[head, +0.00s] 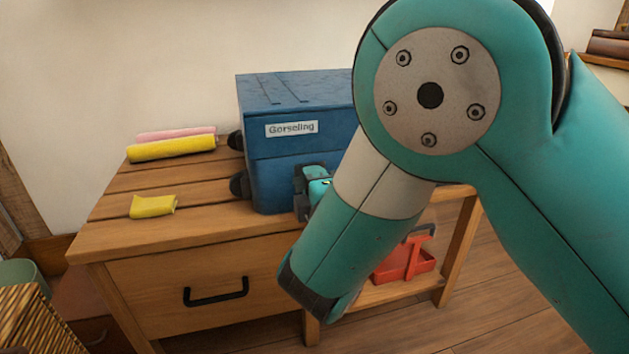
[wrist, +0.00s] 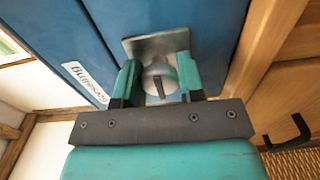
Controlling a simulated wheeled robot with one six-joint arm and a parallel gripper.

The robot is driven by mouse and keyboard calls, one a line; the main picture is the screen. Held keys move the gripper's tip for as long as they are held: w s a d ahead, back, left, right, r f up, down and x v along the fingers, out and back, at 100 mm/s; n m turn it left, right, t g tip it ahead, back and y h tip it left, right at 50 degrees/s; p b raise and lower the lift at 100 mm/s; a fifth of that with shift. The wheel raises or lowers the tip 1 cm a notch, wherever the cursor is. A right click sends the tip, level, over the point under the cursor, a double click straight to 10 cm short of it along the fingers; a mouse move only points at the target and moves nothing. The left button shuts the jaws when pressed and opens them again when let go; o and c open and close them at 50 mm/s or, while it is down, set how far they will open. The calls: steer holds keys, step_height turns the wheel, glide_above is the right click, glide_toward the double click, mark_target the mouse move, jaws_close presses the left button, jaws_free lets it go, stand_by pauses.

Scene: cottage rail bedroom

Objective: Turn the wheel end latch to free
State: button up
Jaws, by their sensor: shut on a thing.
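A blue case (head: 270,170) with a label reading "Gorseling" lies on the wooden bench, with dark wheels (head: 238,185) at its left side. In the wrist view, a round metal latch knob (wrist: 158,70) sits on a square metal plate (wrist: 150,44) on the blue face (wrist: 215,30). A dark bar on the knob points roughly up and down in that picture. My gripper (wrist: 158,82) is shut on the latch knob, one teal finger on each side. In the head view my gripper (head: 314,187) is at the case's lower front, and my arm hides the case's right part and the latch.
The slatted bench (head: 210,217) has a drawer with a black handle (head: 216,292). A yellow folded cloth (head: 153,206) and yellow and pink rolls (head: 172,148) lie left of the case. A red caddy (head: 405,262) stands on the lower shelf. A woven basket (head: 40,325) is at lower left.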

stand_by(0.4)
steer(key=o, duration=0.9)
steer(key=shift+o, duration=0.2)
steer(key=shift+s, duration=0.1)
steer(key=b+v, duration=1.7)
steer(key=shift+s+r, duration=0.1)
steer(key=shift+s, duration=0.05)
